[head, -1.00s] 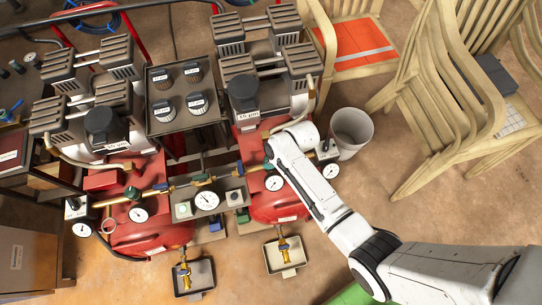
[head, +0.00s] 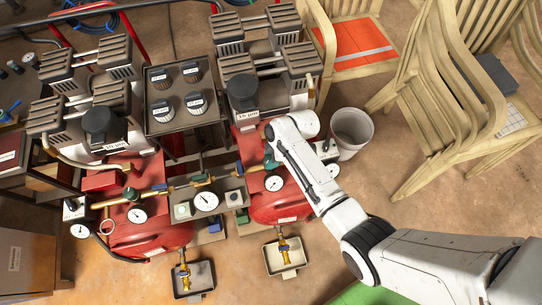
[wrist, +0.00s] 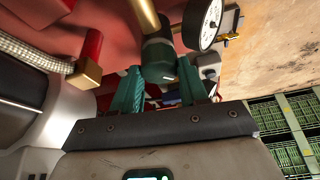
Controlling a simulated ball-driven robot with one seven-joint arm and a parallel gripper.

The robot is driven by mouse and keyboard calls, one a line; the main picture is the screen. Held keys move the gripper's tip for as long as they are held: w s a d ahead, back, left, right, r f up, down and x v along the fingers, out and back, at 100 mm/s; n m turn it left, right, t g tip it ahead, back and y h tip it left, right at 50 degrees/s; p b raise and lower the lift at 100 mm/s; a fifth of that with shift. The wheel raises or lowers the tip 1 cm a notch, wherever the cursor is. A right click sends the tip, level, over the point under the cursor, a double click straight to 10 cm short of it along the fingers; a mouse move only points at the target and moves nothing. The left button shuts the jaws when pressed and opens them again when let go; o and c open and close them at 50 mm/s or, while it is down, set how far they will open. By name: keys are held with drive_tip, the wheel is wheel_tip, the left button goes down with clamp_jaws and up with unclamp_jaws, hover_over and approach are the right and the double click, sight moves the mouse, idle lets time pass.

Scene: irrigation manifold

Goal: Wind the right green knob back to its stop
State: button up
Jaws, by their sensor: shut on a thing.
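The right green knob (wrist: 157,58) is a dark green cylinder with a small white mark near its end. In the wrist view it sits between the two teal fingers of my gripper (wrist: 158,82), which are shut on its sides. A brass pipe (wrist: 143,12) runs up from the knob. In the head view my wrist covers most of this knob and the fingers, beside the right red tank (head: 283,207). The left green knob (head: 132,193) stands clear on the left of the manifold.
A white-faced gauge (wrist: 201,24) is close beside the held knob in the wrist view. A braided hose (wrist: 35,54) and a brass fitting (wrist: 87,75) lie on the other side. A grey bin (head: 352,131) and wooden chairs (head: 455,75) stand right of my arm.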

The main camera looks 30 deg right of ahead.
drive_tip(key=o, duration=1.1)
drive_tip(key=shift+c, duration=0.2)
drive_tip(key=shift+r, duration=0.1)
drive_tip(key=p+v, duration=0.1)
drive_tip(key=v, duration=0.9)
drive_tip(key=shift+r, duration=0.3)
drive_tip(key=s+d+r+m+h, duration=0.1)
drive_tip(key=s+r+m+h, duration=0.1)
drive_tip(key=s+m, duration=0.4)
drive_tip(key=s+d+r+m+g+h, duration=0.1)
drive_tip(key=s+r+m, duration=0.3)
drive_tip(key=s, duration=1.1)
drive_tip(key=d+m+h, duration=0.1)
drive_tip(key=m, duration=0.2)
drive_tip(key=shift+s+d+r, duration=0.2)
drive_tip(key=shift+d+r, duration=0.05)
drive_tip(key=shift+r, duration=0.15)
